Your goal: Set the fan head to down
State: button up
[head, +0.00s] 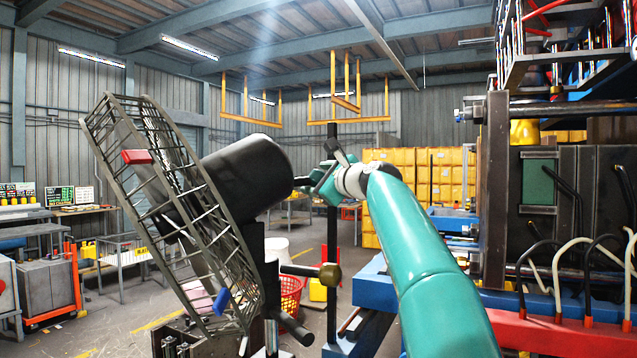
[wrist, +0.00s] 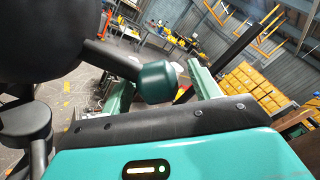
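The fan head is on the left of the head view, a round dark wire cage (head: 232,262) with a black motor housing (head: 248,175) behind it. The cage leans, its top farther left than its bottom, facing left and somewhat downward. A short black rod leaves the housing's rear and ends in a dark green knob (wrist: 157,82) in the wrist view. The housing fills that view's upper left (wrist: 40,35). My gripper (head: 318,181) is at the rod's end. Its teal fingers are apart on either side of the knob, with a gap visible on the right. Firm contact is not visible.
A black upright post (head: 332,230) stands just behind my gripper. A dark stand with a brass-coloured knob (head: 330,275) is below the fan. A large machine (head: 550,200) with hoses fills the right side. Yellow crates (head: 430,170) are stacked at the back.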

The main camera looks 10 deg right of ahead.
jog(key=shift+w+f, duration=0.2)
jog(key=shift+w, duration=0.05)
jog(key=v, duration=1.3)
jog(key=shift+s, duration=0.4)
jog(key=shift+r, duration=0.1)
jog(key=s+a+f+n+g+h, duration=0.1)
jog(key=s+a+f+n+g, duration=0.2)
jog(key=s+f+n, duration=0.45)
jog(key=s+a+f+n+g+h, duration=0.25)
jog(key=s+a+f, duration=0.2)
jog(key=f, duration=0.55)
jog(key=s+d+f+n+g+h, duration=0.2)
jog(key=s+f+n, duration=0.4)
jog(key=s+f, duration=0.5)
jog(key=s+d+f+n+g+h, duration=0.2)
jog(key=s+f+n, duration=0.3)
jog(key=s+f, duration=0.6)
notch_tip(320, 180, down, 4)
jog(key=shift+s+r+n+g, duration=0.2)
jog(key=shift+s+n+g, duration=0.2)
jog(key=shift+g, duration=0.35)
